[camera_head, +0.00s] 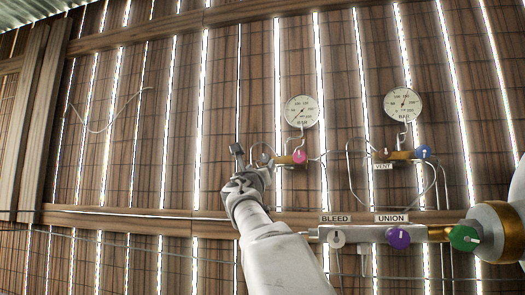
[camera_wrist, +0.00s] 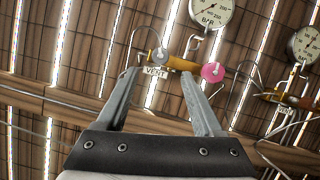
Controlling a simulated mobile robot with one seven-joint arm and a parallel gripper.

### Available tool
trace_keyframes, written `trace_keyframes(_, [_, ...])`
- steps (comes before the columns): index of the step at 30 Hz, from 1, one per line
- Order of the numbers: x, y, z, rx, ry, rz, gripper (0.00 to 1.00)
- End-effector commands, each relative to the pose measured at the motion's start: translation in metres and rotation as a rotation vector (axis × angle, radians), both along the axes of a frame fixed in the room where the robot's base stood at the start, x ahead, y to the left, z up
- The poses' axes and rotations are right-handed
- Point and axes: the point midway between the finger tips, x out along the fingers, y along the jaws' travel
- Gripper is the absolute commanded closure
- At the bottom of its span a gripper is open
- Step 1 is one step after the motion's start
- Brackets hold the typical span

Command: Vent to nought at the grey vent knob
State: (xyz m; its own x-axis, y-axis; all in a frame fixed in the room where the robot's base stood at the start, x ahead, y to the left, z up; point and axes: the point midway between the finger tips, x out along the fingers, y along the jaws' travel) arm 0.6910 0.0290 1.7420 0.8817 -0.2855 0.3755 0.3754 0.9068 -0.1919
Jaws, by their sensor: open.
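The grey vent knob (camera_wrist: 159,54) sits on a brass valve piece above a VENT label (camera_wrist: 155,71) in the wrist view. It also shows in the head view (camera_head: 263,156), small and close beside my gripper (camera_head: 251,158). My gripper (camera_wrist: 159,75) is open and empty. In the wrist view the knob appears between the fingers, just beyond their tips; contact cannot be seen. A pink knob (camera_wrist: 213,72) is to its right on the same brass fitting, outside the right finger. The gauge (camera_head: 301,111) above also shows in the wrist view (camera_wrist: 211,12); its reading is too small to tell.
A second gauge (camera_head: 403,103) with a blue knob (camera_head: 424,152), a reddish knob (camera_head: 381,154) and another VENT label (camera_head: 383,167) is to the right. Below are a cream BLEED knob (camera_head: 337,238), a purple UNION knob (camera_head: 398,238) and a green knob (camera_head: 464,237). Thin pipes loop nearby.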

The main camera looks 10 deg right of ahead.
Motion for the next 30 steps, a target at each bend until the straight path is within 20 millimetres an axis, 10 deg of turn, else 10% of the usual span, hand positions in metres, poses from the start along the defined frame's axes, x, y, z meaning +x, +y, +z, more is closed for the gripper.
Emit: trace_keyframes(30, [0.088,-0.029,0.038,0.001,-0.002,0.000,0.31])
